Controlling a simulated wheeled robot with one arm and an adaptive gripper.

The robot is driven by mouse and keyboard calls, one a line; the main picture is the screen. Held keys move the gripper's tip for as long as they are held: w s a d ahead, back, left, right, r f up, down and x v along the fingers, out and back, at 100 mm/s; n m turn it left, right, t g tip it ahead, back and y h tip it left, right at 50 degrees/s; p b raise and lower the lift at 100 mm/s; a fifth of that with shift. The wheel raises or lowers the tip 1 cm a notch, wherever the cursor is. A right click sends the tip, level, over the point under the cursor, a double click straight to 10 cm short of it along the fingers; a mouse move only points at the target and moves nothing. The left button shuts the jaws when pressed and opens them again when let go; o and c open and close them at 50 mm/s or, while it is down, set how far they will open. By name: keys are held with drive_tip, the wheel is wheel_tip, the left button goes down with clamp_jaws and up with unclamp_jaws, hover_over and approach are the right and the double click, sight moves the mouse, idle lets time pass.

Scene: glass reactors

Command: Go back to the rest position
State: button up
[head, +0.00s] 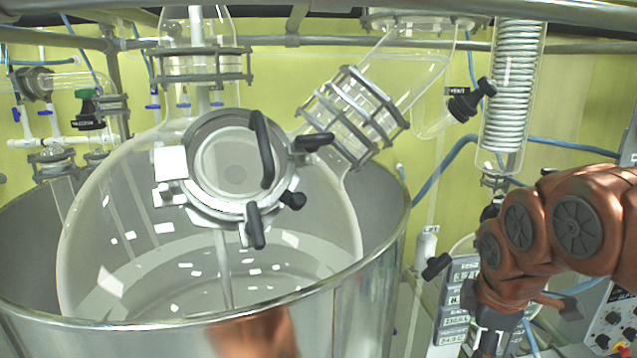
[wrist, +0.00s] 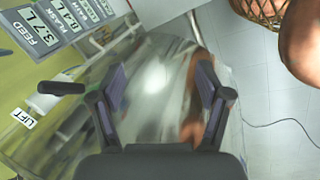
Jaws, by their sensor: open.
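My gripper (wrist: 162,88) is open in the wrist view, its two dark fingers spread wide with nothing between them. Behind the fingers is the shiny curved wall of the steel vessel (wrist: 160,60). In the head view my orange arm comes in from the right and bends down. The dark end of the arm shows at the bottom right, beside the display panel; the fingertips are cut off there.
The steel vessel (head: 345,310) holds a glass reactor with a clamped round lid (head: 235,165). A display panel (head: 457,300) and a black-handled valve (head: 436,266) are close to my arm. A coil condenser (head: 513,90) hangs above. A wicker basket (wrist: 258,10) and cable (wrist: 285,123) show at right.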

drive_tip(key=s+a+f+m+g, duration=0.1)
drive_tip(key=s+a+f+m, duration=0.1)
drive_tip(key=s, duration=0.3)
drive_tip(key=s+a+f+m+g, duration=0.2)
drive_tip(key=s+f+m, duration=0.3)
drive_tip(key=s, duration=0.1)
drive_tip(key=shift+a+f+y, duration=0.2)
drive_tip(key=shift+a+y, duration=0.1)
drive_tip(key=s+f+m, duration=0.1)
drive_tip(key=s+m, duration=0.1)
drive_tip(key=s, duration=0.1)
drive_tip(key=s+a+f+m+g, duration=0.1)
drive_tip(key=s+f+m, duration=0.1)
drive_tip(key=s, duration=0.1)
drive_tip(key=s+a+f+m+g, duration=0.1)
drive_tip(key=s+m, duration=0.2)
drive_tip(key=shift+s+a+f+y+b, duration=0.25)
drive_tip(key=shift+f+y+b, duration=0.05)
drive_tip(key=shift+f+b, duration=0.1)
drive_tip(key=shift+c, duration=0.3)
